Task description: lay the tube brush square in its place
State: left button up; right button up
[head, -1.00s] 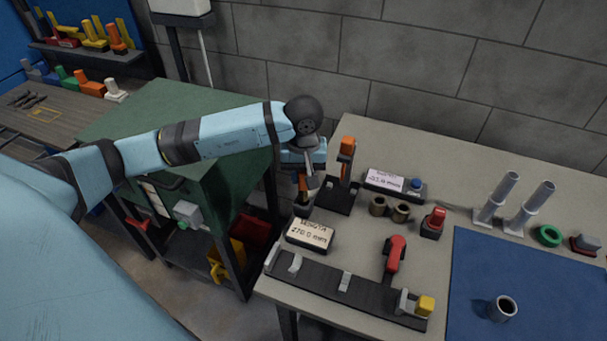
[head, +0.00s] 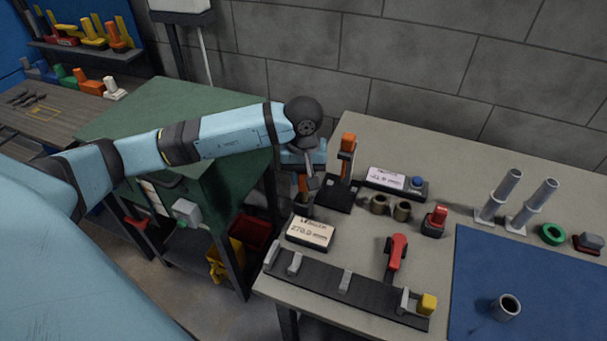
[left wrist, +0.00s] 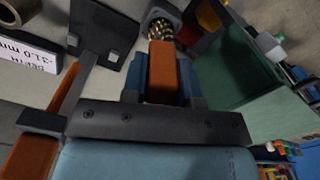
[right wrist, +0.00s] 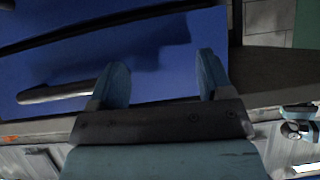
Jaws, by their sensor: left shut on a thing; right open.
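The tube brush has an orange handle (left wrist: 162,72) and brass-coloured bristles (left wrist: 159,31). My left gripper (left wrist: 160,92) is shut on the handle. The bristle end sits at the mouth of a small grey holder (left wrist: 162,14); how deep it goes in is hidden. In the head view the left gripper (head: 304,172) is at the table's left back edge, beside a dark stand with an orange top (head: 347,155). The orange handle (head: 302,186) shows below it, partly covered. My right gripper (right wrist: 155,85) is open and empty, above the blue mat (right wrist: 150,60).
A depth readout (head: 386,178) and a caliper readout (head: 310,234) stand nearby. Two grey tubes (head: 506,190) stand behind the blue mat (head: 540,270).

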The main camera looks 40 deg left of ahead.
pick_arm(q)
jog(key=shift+f+b, duration=1.45)
jog(key=shift+f, duration=0.05)
dwell(0.4)
jog(key=o, duration=1)
jog(key=shift+r, duration=0.4)
notch_tip(320, 180, up, 12)
jog(key=shift+f+b, duration=0.1)
jog(key=shift+b, duration=0.25)
jog(key=shift+r, duration=0.65)
